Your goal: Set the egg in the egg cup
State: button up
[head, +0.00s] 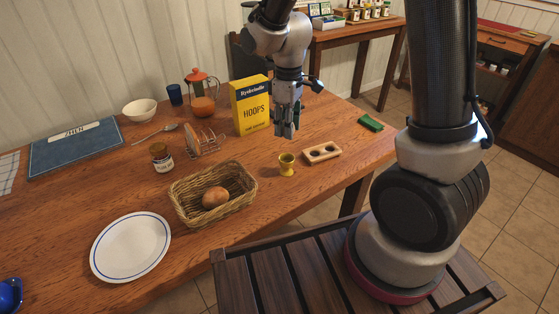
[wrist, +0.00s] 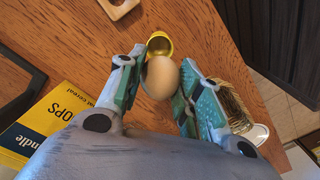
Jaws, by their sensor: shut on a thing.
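My gripper (head: 287,131) is above the table, in front of the cereal box. In the wrist view my gripper (wrist: 158,88) is shut on a pale egg (wrist: 160,78), held between its two green-padded fingers. I cannot make out the egg in the head view, where the fingers hide it. The yellow egg cup (head: 287,164) stands upright on the table below my gripper, apart from it. In the wrist view the egg cup (wrist: 160,41) shows just beyond the egg, partly hidden by it.
A wicker basket (head: 183,205) with a brown roll-like item (head: 215,197) is left. The yellow cereal box (head: 250,106) stands behind. A white plate (head: 131,247) lies front left. The table's front edge is near the cup.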

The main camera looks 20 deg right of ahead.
notch_tip(320, 180, down, 8)
jog(key=shift+f, duration=0.1)
jog(key=shift+f, duration=0.1)
dwell(0.3)
jog(key=shift+f, duration=0.4)
jog(key=shift+f, duration=0.1)
jog(key=o, duration=0.7)
jog(key=shift+o, duration=0.2)
